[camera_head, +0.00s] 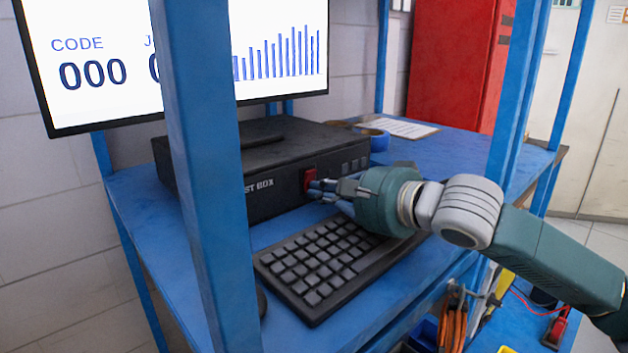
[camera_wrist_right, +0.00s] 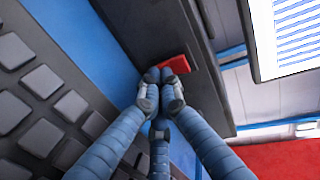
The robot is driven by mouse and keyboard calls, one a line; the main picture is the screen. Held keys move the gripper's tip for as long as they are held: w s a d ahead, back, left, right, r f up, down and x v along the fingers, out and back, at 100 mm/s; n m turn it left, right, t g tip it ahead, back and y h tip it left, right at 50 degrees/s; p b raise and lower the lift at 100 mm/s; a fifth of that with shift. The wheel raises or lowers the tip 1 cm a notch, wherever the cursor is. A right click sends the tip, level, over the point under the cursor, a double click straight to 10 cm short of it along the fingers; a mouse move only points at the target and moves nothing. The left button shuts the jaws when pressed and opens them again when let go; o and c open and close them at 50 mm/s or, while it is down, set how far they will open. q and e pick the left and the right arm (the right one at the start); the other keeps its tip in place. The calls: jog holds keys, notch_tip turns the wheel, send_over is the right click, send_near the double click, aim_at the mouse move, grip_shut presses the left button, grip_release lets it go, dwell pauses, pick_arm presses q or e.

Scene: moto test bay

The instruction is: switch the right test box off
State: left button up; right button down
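The black test box (camera_head: 268,200) stands on the blue bench shelf, with part of the lettering "ST BOX" on its front. Its red switch (camera_head: 309,178) is on the front face, and also shows in the right wrist view (camera_wrist_right: 178,64). My right gripper (camera_head: 322,187) is in front of the switch, with its fingers pointing at it. In the wrist view its fingertips (camera_wrist_right: 156,84) are drawn together with nothing between them, beside the lower left of the red switch. I cannot tell whether they touch it. The switch's on or off position is unclear. My left gripper is not in view.
A black keyboard (camera_head: 320,265) lies just below my right gripper. A blue upright post (camera_head: 205,150) crosses the view and hides part of the box. A monitor (camera_head: 85,65) hangs above. A blue tape roll (camera_head: 375,139) and a paper sheet (camera_head: 400,128) lie behind the box.

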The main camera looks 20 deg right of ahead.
jog(key=shift+s+d+f+b, duration=0.15)
jog(key=shift+s+b, duration=0.05)
jog(key=shift+b, duration=0.25)
jog(key=shift+s+d, duration=0.1)
jog(key=shift+s, duration=0.2)
jog(key=b+v, duration=0.3)
jog(key=shift+s+d+f, duration=0.1)
jog(key=shift+s+f, duration=0.05)
jog(key=shift+f, duration=0.25)
jog(key=s+b, duration=0.1)
jog(key=b, duration=0.1)
jog(key=s+d+b, duration=0.1)
jog(key=s+b, duration=0.1)
jog(key=shift+s+f, duration=0.15)
jog(key=shift+s+a, duration=0.1)
jog(key=shift+s, duration=0.1)
